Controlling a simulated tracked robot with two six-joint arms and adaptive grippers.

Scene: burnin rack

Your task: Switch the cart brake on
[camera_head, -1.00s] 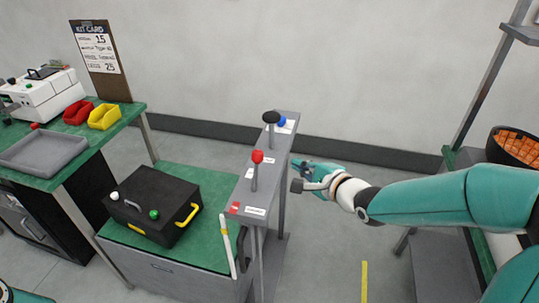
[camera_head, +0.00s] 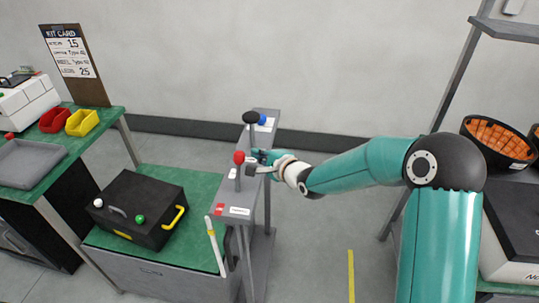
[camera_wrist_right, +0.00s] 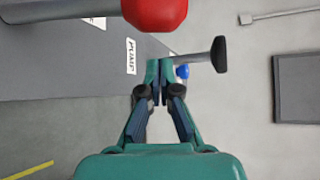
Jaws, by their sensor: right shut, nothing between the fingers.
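A grey control stand (camera_head: 262,137) carries a lever with a red knob (camera_head: 239,157), a lever with a black knob (camera_head: 251,117) and a blue knob (camera_head: 262,119). I cannot read which control is the cart brake. My right gripper (camera_head: 256,158) is shut and empty, close beside the red-knobbed lever on its right. In the right wrist view, the red knob (camera_wrist_right: 155,12) is near, above the fingertips (camera_wrist_right: 160,66). The black-knobbed lever (camera_wrist_right: 217,54) and the blue knob (camera_wrist_right: 182,71) lie beyond. A label reading PUMP (camera_wrist_right: 131,56) shows on the stand. My left gripper is out of view.
A green bench (camera_head: 95,128) with a grey tray (camera_head: 30,165) stands farther left. Shelving with an orange-lined bowl (camera_head: 497,140) is at right.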

